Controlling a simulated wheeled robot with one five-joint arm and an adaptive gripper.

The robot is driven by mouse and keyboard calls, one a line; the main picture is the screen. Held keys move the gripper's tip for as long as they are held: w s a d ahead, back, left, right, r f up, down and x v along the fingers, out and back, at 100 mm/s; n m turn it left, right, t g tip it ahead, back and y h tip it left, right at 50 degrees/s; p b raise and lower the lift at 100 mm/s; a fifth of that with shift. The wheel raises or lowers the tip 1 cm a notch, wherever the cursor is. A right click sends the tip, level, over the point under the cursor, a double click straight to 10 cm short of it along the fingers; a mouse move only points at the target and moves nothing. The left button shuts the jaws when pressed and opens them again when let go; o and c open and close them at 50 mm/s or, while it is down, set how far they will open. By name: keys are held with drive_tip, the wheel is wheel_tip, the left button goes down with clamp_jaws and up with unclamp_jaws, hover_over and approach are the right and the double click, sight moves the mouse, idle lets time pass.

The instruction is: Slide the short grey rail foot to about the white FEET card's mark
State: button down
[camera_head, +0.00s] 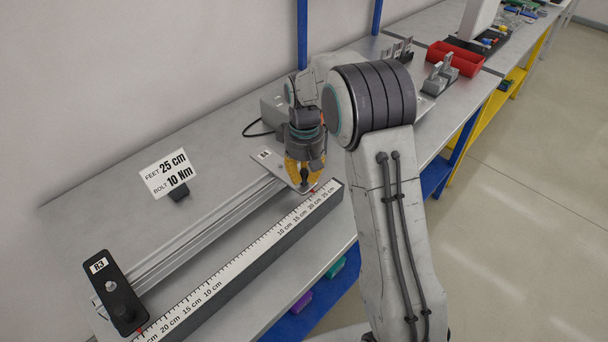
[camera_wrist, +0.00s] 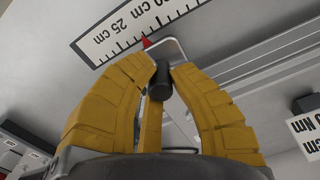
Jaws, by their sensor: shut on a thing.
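The short grey rail foot (camera_head: 272,163) is a light plate across the far end of the rail (camera_head: 209,228). My gripper (camera_head: 305,181) is above it, its yellow fingers shut on the foot's dark upright knob. The fingers hide part of the foot. In the wrist view the fingertips (camera_wrist: 160,75) close around the black knob (camera_wrist: 159,84), and the foot's rounded plate edge (camera_wrist: 179,46) shows beyond. Its red pointer (camera_wrist: 147,43) lies beside the scale, between the 20 and 25 labels; the exact tick is unclear. The white FEET card (camera_head: 168,173) reads FEET 25 cm, BOLT 10 Nm.
A dark-sided ruler bar (camera_head: 240,268) runs along the rail's front side, near the bench edge. Red bins (camera_head: 456,57) and grey brackets (camera_head: 440,74) stand farther back. The bench behind the rail is mostly clear.

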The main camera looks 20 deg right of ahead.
drive_tip(key=d, duration=0.1)
drive_tip(key=w+d, duration=0.1)
drive_tip(key=shift+w+d+f+p, duration=0.1)
drive_tip(key=shift+w+d+p, duration=0.1)
drive_tip(key=shift+d+p, duration=0.2)
drive_tip(key=c, duration=1.6)
unclamp_jaws()
drive_tip(key=shift+s+a, duration=0.1)
drive_tip(key=shift+a, duration=0.05)
drive_tip(key=o, duration=0.5)
wheel_tip(320, 180, up, 12)
